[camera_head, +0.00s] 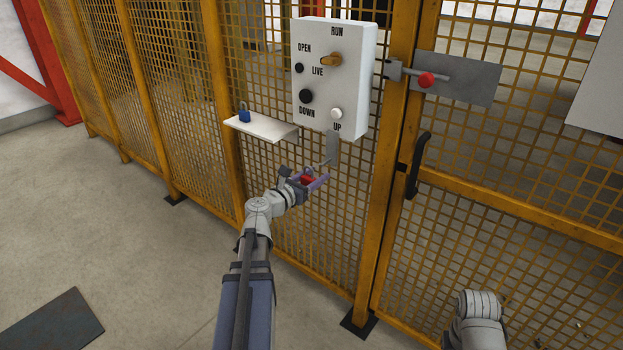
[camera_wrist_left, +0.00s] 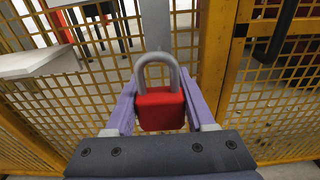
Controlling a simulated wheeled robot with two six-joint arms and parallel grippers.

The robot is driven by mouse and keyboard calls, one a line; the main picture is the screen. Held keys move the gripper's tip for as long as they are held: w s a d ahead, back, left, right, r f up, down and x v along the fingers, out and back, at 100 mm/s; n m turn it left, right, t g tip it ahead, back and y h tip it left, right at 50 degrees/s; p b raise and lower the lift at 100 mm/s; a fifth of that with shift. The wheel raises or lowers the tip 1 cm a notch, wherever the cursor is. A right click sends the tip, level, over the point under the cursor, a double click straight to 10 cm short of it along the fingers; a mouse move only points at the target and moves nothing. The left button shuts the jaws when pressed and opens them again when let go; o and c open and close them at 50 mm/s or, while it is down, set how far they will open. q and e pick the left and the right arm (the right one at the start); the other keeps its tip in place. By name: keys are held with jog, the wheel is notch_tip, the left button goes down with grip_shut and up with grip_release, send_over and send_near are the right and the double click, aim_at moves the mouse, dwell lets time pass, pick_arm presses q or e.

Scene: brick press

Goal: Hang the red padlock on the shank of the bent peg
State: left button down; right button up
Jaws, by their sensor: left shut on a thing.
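The red padlock (camera_head: 307,180) is between the purple fingers of my left gripper (camera_head: 316,182), which is shut on its body. In the left wrist view the padlock (camera_wrist_left: 160,109) is upright, its grey shackle loop on top, between the fingertips (camera_wrist_left: 158,104). The bent peg (camera_head: 326,162) is a small grey rod on a grey plate (camera_head: 333,146) below the control box. The padlock is just below and left of the peg. I cannot tell whether the shackle touches it. In the wrist view the shackle covers the plate's lower part, and the peg is not distinct. My right gripper is out of view.
A white control box (camera_head: 349,80) with knobs hangs above on the yellow mesh fence. A white shelf (camera_head: 262,128) with a blue padlock (camera_head: 244,113) is to the left. A black door handle (camera_head: 419,165) and a red-knobbed bolt (camera_head: 426,79) are to the right.

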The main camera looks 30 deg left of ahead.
pick_arm(q)
jog(key=w+f+b, duration=0.1)
jog(key=w, duration=0.7)
jog(key=shift+d+f+b, duration=0.35)
jog(key=shift+w, duration=0.1)
dwell(0.3)
dwell(0.4)
jog(key=shift+c, duration=0.9)
grip_release()
